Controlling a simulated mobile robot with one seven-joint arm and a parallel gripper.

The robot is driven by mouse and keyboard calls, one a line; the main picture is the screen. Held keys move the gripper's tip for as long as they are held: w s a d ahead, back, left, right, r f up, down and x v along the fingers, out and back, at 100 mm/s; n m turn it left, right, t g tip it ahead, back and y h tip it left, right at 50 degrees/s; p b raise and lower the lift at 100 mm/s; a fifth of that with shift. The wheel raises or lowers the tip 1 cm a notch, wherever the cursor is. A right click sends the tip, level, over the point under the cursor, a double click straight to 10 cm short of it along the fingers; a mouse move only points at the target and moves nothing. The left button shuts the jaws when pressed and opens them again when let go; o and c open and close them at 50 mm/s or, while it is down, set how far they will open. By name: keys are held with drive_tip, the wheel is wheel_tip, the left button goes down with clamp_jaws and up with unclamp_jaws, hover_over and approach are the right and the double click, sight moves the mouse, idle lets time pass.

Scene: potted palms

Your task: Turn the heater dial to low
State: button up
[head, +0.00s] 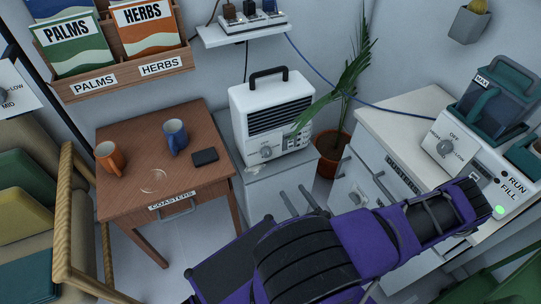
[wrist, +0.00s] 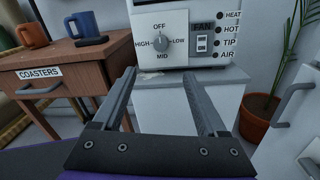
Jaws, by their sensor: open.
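The heater (head: 273,112) is a white box with a black handle and dark grille, standing on a grey cabinet beside the wooden table. Its round grey dial (wrist: 161,43) shows in the wrist view, with OFF above, LOW at right, MID below and HIGH at left. The pointer seems to be up towards OFF, but it is small. The dial also shows in the head view (head: 267,152). My gripper (wrist: 160,76) is open and empty, its fingers apart below and in front of the dial, not touching it.
A FAN switch (wrist: 202,42) sits right of the dial. The wooden table (head: 126,136) bears an orange mug (head: 109,158), a blue mug (head: 175,137) and a dark flat object (head: 205,156). A potted palm (head: 333,150) stands right of the heater, one frond reaching across its front.

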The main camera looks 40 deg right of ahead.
sight(268, 155)
drive_tip(key=w+d, duration=0.1)
drive_tip(key=w, duration=0.4)
drive_tip(key=w+d+b, duration=0.1)
drive_tip(key=w, duration=0.5)
drive_tip(key=w+d, duration=0.1)
drive_tip(key=w, duration=0.5)
drive_tip(key=shift+d+b, duration=0.1)
drive_tip(key=shift+b, duration=0.25)
clamp_jaws()
